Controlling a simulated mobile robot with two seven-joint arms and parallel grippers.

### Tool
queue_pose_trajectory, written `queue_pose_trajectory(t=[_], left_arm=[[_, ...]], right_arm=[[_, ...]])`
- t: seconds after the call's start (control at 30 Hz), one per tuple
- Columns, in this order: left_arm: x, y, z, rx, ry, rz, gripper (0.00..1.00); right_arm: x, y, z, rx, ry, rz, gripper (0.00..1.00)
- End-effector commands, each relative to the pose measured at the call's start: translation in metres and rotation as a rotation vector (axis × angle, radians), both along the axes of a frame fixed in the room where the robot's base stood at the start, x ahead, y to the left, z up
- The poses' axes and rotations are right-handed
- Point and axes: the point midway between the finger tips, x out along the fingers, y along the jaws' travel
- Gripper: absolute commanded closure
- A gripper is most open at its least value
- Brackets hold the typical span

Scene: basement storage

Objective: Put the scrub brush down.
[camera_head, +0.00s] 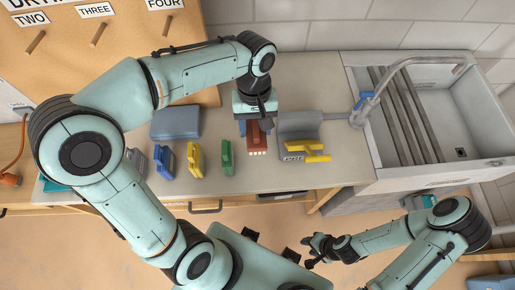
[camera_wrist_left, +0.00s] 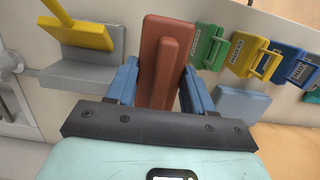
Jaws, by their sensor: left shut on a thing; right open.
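The scrub brush, a red-brown block with pale bristles, shows in the head view (camera_head: 257,141) and in the left wrist view (camera_wrist_left: 164,62). My left gripper (camera_head: 256,122) is shut on it, with blue fingers (camera_wrist_left: 155,90) on both sides of the block. The brush is over the counter (camera_head: 245,181), between a green item and a grey stand. I cannot tell whether it touches the counter. My right gripper (camera_head: 314,250) is open and empty, low and in front of the counter.
Blue (camera_head: 164,161), yellow (camera_head: 195,160) and green (camera_head: 226,158) labelled items stand left of the brush. A grey stand (camera_head: 299,124) with a yellow-handled tool (camera_head: 314,157) is close on its right. A blue-grey block (camera_head: 176,122) lies behind. A sink (camera_head: 440,110) is at right.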

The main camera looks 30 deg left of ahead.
Motion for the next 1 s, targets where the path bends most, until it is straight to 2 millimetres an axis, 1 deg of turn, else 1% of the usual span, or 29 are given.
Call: queue_pose_trajectory(t=[0.03,0.1,0.2,0.3,0.47,0.73,0.83,1.0], left_arm=[[-0.002,0.0,-0.018,0.001,0.008,-0.001,0.92],[-0.002,0.0,-0.036,0.001,0.008,-0.001,0.92],[-0.001,0.0,-0.059,0.0,0.006,0.0,0.92],[-0.001,0.0,-0.076,0.001,0.004,0.0,0.92],[0.0,0.0,-0.088,0.0,0.001,0.0,0.92],[0.0,0.0,-0.125,0.001,0.003,0.0,0.92],[0.0,0.0,-0.13,0.0,0.0,-0.001,0.92],[0.0,0.0,-0.129,0.0,-0.001,-0.001,0.92]], right_arm=[[-0.004,0.0,-0.005,0.0,0.004,0.0,0.57],[-0.006,0.0,-0.008,0.0,0.007,0.0,0.57],[-0.008,0.0,-0.011,0.0,0.009,0.0,0.57],[-0.009,0.0,-0.013,0.0,0.01,-0.001,0.57],[-0.01,0.0,-0.014,-0.001,0.011,0.0,0.57],[-0.013,0.0,-0.02,0.0,0.015,0.0,0.57],[-0.013,0.0,-0.02,0.0,0.016,0.0,0.57],[-0.013,0.0,-0.02,0.0,0.015,0.0,0.57]])
